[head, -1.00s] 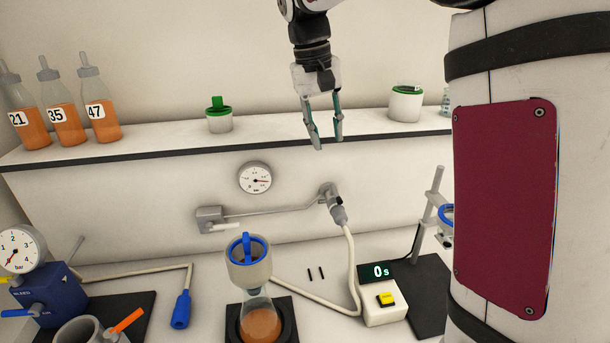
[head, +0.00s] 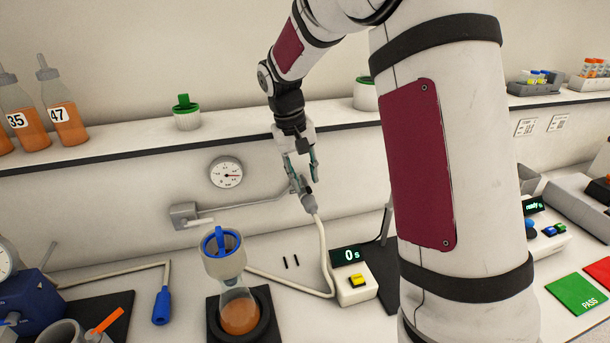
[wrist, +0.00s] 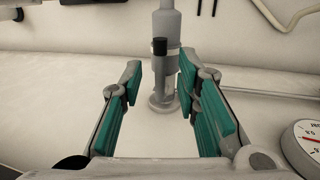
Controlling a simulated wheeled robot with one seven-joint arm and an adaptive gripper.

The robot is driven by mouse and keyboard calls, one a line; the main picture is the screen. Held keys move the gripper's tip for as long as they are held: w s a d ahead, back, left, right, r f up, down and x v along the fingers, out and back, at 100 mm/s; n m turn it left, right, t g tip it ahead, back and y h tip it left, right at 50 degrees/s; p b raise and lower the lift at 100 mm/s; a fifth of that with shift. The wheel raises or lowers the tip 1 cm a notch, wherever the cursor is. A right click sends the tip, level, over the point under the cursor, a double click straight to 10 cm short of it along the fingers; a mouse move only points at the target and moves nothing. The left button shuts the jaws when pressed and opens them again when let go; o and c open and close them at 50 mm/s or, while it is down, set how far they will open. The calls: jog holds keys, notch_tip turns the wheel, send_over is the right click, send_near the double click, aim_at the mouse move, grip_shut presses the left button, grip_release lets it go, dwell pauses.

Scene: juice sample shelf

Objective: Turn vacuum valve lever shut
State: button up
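The grey vacuum valve (head: 308,201) sits on the front of the shelf wall, at the end of a thin metal pipe, with a cream hose leaving it below. A small black part, probably its lever, shows in the wrist view (wrist: 160,46), standing out from the grey body. My gripper (head: 304,177) is open, pointing down at the valve. The head view partly hides the valve's top behind the fingers.
A round dial gauge (head: 226,173) is on the wall left of the valve. Below stand a flask with a grey-blue funnel (head: 223,256) and a timer box (head: 353,285) reading 0 s. The shelf edge (head: 150,152) runs just behind my gripper.

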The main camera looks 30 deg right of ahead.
jog(key=shift+f, duration=0.25)
grip_shut()
